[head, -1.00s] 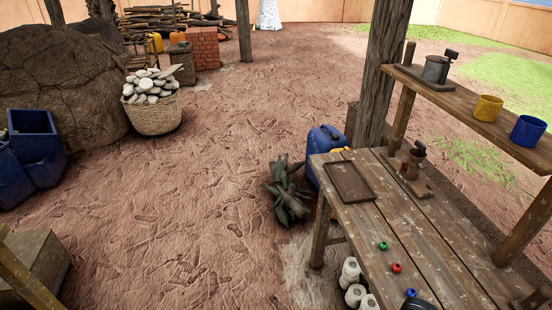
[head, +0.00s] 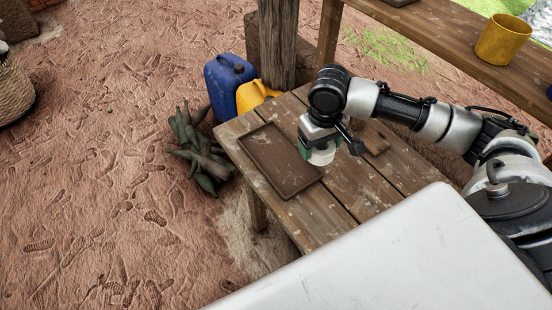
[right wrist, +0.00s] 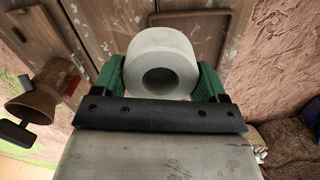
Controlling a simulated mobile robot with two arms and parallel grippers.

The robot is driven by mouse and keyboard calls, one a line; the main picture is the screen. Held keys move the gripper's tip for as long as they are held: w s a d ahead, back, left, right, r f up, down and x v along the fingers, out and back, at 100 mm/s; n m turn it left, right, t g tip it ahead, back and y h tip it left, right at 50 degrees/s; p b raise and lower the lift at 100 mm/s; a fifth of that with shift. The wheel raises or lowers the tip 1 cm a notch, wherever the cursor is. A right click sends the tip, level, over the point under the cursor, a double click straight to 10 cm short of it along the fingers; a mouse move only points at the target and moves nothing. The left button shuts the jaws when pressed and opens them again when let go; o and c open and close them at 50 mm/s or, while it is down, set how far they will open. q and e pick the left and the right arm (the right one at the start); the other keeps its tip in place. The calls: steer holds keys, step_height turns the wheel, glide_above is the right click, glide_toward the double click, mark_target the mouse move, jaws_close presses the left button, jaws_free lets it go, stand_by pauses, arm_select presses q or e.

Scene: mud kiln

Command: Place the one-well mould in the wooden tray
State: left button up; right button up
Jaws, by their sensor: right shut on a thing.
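The one-well mould (head: 321,156) is a pale, round block, held in my right gripper (head: 318,142). In the right wrist view the mould (right wrist: 166,42) shows its single round well, with the green fingers of my right gripper (right wrist: 160,82) shut on its two sides. The wooden tray (head: 268,170) is a shallow, dark brown, empty rectangle on the table. In the head view the mould overlaps the tray's right edge; it appears to be above the surface, but its exact height is unclear. My left gripper is not in view.
The plank table (head: 345,192) has bare boards near the tray. A blue jerrycan (head: 228,85), a yellow container (head: 252,95) and green-brown roots (head: 197,150) stand or lie on the ground beyond. A shelf with a yellow cup (head: 503,40) runs along the upper right.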

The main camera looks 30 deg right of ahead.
steer(key=shift+w+d+r, duration=0.5)
steer(key=shift+d+r, duration=0.05)
steer(key=shift+d, duration=0.1)
steer(key=shift+w+a+f, duration=0.2)
steer(key=shift+w+a, duration=0.5)
steer(key=shift+w, duration=0.05)
glide_above(277, 156)
steer(key=f, duration=0.5)
steer(key=shift+s+d, duration=0.25)
steer(key=shift+s, duration=0.1)
steer(key=shift+w+a+f, duration=0.2)
steer(key=shift+w+f, duration=0.05)
step_height(277, 156, down, 4)
steer(key=shift+r, duration=0.1)
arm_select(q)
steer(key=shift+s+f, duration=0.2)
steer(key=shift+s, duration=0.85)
arm_select(e)
steer(key=shift+f, duration=0.2)
arm_select(q)
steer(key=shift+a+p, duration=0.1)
steer(key=shift+p, duration=0.25)
arm_select(e)
steer(key=shift+f, duration=0.15)
steer(key=o, duration=1)
steer(key=shift+o, duration=0.2)
